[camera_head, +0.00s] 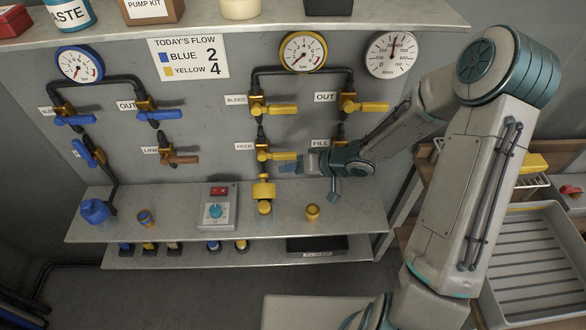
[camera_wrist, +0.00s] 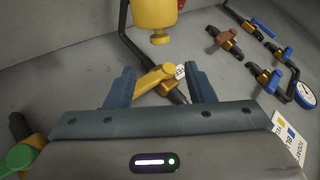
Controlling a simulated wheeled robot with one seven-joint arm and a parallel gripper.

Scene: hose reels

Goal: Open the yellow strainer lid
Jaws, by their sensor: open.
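The yellow strainer (camera_head: 263,190) is a small upright yellow cylinder low on the feed line, just above the shelf. A knob sticks out of its top. In the wrist view the strainer (camera_wrist: 153,12) is at the top edge, partly cut off, with its yellow knob (camera_wrist: 160,38) towards me. My gripper (camera_head: 289,164) is at the wall, above and to the right of the strainer, beside the feed valve. In the wrist view my gripper (camera_wrist: 160,72) is open. The yellow feed valve handle (camera_wrist: 155,78) shows between its fingers; I cannot tell whether they touch it.
Yellow bleed (camera_head: 284,108) and out (camera_head: 374,106) valve handles are above my gripper. A blue strainer (camera_head: 94,211) is at left.

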